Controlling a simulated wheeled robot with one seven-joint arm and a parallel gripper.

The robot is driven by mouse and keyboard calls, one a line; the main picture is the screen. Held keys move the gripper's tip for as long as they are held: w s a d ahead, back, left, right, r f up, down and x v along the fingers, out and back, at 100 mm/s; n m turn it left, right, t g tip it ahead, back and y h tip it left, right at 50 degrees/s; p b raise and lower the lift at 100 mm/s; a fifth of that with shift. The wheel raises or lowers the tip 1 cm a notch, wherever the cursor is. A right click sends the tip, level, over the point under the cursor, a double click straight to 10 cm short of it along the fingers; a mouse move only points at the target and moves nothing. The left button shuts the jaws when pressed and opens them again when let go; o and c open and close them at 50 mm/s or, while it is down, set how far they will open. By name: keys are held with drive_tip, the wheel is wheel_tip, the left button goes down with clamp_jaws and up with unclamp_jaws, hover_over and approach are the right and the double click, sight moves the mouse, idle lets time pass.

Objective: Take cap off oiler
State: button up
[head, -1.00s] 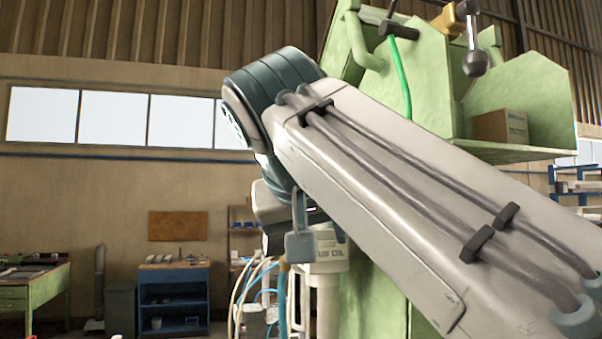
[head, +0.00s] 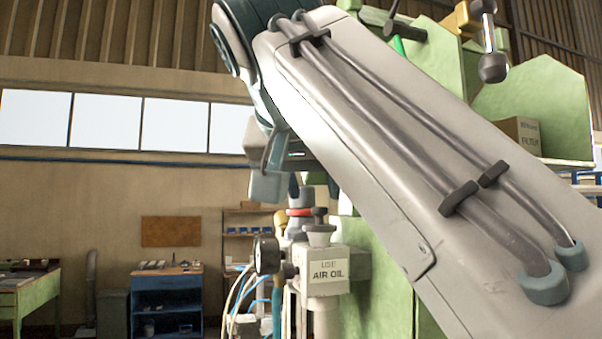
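The oiler (head: 323,285) is a pale grey block labelled "USE AIR OIL", just left of my arm's lower edge in the head view. A grey round cap-like piece (head: 319,236) with a small dark knob sits on its top. Beside and behind that is a dark grey knob with a red ring (head: 300,211). My gripper (head: 298,183) is above these pieces, partly hidden by my arm. One blue-grey finger-like part shows at its left. The fingertips are not clear enough to tell their opening, and I see nothing held.
A round gauge (head: 266,254) sticks out left of the oiler, with looping hoses (head: 240,300) below. The green machine (head: 535,105) stands behind and right of my arm, with a cardboard box (head: 520,133) on its ledge. A blue cabinet (head: 166,305) stands farther back left.

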sight(319, 210)
drive_tip(key=shift+b+x, duration=0.45)
drive_tip(key=shift+x, duration=3)
clamp_jaws()
drive_tip(key=shift+r, duration=0.15)
drive_tip(key=shift+r+p, duration=0.45)
drive_tip(key=shift+r, duration=0.75)
